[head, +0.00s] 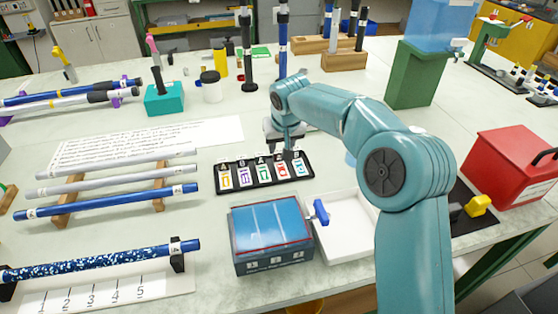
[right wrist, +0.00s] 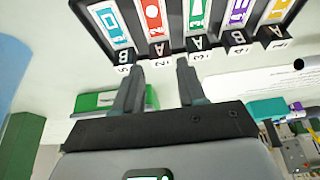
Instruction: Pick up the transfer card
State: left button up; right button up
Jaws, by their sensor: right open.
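In the right wrist view the rack appears inverted, with the teal card (right wrist: 112,27), red card (right wrist: 153,15) and green card (right wrist: 197,14). My right gripper (right wrist: 159,67) is open and empty; its fingertips lie just short of the lettered tabs, around the red card's tab. In the head view its fingers are partly hidden. My left gripper is out of view.
A blue-topped box (head: 270,224) and a white tray (head: 345,240) stand in front of the rack. Rods on wooden stands (head: 110,205) lie to the left. A green stand (head: 415,75) and a red box (head: 515,165) are to the right. A printed sheet (head: 150,143) lies behind left.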

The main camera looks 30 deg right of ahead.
aim_at(278, 151)
jog(key=x, duration=0.6)
jog(key=shift+w+r, duration=0.15)
jog(key=shift+w, duration=0.15)
jog(key=shift+s+r, duration=0.1)
jog(key=c, duration=0.6)
jog(key=shift+c, duration=0.2)
notch_tip(278, 151, up, 20)
jog(key=p, duration=0.6)
jog(key=shift+p, duration=0.3)
